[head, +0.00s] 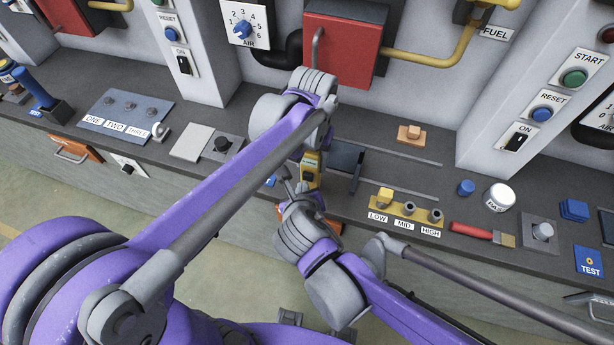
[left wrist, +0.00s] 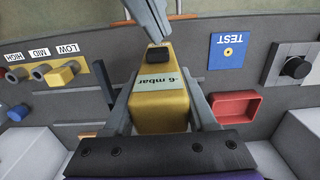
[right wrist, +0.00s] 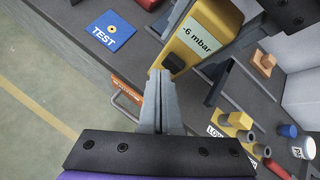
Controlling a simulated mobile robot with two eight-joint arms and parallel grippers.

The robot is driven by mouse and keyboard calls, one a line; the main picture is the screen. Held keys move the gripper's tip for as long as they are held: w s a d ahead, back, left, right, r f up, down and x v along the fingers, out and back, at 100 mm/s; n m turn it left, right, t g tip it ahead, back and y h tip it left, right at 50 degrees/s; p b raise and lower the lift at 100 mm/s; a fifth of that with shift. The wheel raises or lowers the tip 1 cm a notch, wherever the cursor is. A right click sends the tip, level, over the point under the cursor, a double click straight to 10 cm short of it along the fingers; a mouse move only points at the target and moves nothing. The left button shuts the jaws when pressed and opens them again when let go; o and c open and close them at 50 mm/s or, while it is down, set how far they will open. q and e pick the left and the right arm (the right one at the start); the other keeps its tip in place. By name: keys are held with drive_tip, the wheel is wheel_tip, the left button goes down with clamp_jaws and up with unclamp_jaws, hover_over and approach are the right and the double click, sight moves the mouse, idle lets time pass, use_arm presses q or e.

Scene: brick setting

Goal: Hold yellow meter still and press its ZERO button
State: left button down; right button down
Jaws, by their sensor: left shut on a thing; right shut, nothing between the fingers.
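The yellow meter (left wrist: 160,95) stands on the bench between the two fingers of my left gripper (left wrist: 165,105), which is shut on its sides. Its display reads -6 mbar, and a black button (left wrist: 158,52) sits beside the display. The meter also shows in the head view (head: 311,168), partly hidden by my arms, and in the right wrist view (right wrist: 205,35). My right gripper (right wrist: 160,75) is shut and empty, its tips right beside the button end of the meter. I cannot tell whether they touch the button. No ZERO lettering is readable.
A blue TEST pad (left wrist: 228,65) and a red tray (left wrist: 235,106) lie near the meter. A yellow LOW/MID/HIGH block (head: 405,211), a red-handled brush (head: 470,231) and a white jar (head: 500,196) stand to the right. The bench's front edge is close to the meter.

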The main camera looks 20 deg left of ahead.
drive_tip(key=shift+w, duration=0.45)
idle(0.5)
idle(0.3)
drive_tip(key=shift+s, duration=0.9)
drive_tip(key=shift+s+a, duration=0.1)
drive_tip(key=shift+s, duration=2.4)
use_arm(q)
drive_tip(key=shift+c, duration=0.6)
unclamp_jaws()
